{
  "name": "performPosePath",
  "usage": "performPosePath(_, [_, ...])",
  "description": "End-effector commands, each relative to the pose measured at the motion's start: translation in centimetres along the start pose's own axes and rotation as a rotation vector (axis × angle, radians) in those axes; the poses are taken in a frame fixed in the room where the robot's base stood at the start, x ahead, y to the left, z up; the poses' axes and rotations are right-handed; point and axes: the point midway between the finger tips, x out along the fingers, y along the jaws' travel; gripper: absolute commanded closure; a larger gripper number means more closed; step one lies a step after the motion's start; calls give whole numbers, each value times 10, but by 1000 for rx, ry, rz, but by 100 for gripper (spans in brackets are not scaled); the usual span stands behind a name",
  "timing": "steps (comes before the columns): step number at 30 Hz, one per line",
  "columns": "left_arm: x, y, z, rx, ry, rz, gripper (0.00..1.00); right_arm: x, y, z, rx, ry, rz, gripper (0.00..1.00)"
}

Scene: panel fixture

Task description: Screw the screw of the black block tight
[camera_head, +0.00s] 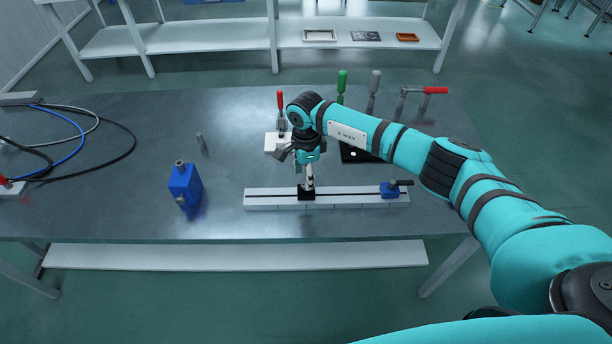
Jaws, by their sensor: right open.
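The black block (306,195) sits on the white slotted rail (265,199) near the front of the table. My right gripper (306,181) is directly above the black block and reaches down to it. It is open, and its fingers are small and partly hidden by the wrist. The screw of the black block is hidden or too small to make out. I cannot tell whether the fingertips touch it. My left gripper is not in view.
A blue block with a dark handle (389,190) sits on the rail's right end. A blue valve-like body (185,185) stands left of the rail. Clamps with red (435,90) and green (342,78) handles stand behind. Cables (75,150) lie at the left.

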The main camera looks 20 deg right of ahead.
Motion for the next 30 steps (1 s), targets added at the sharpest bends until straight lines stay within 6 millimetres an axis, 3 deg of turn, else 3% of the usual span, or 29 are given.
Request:
performPosePath(6, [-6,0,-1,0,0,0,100,23,0,0,1,0,0,52])
performPosePath(17, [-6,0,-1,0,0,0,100,28,0,0,-1,0,0,53])
performPosePath(27, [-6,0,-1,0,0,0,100,28,0,0,0,-1,-1,98])
performPosePath(30, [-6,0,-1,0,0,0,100,27,-1,0,0,-1,-1,100])
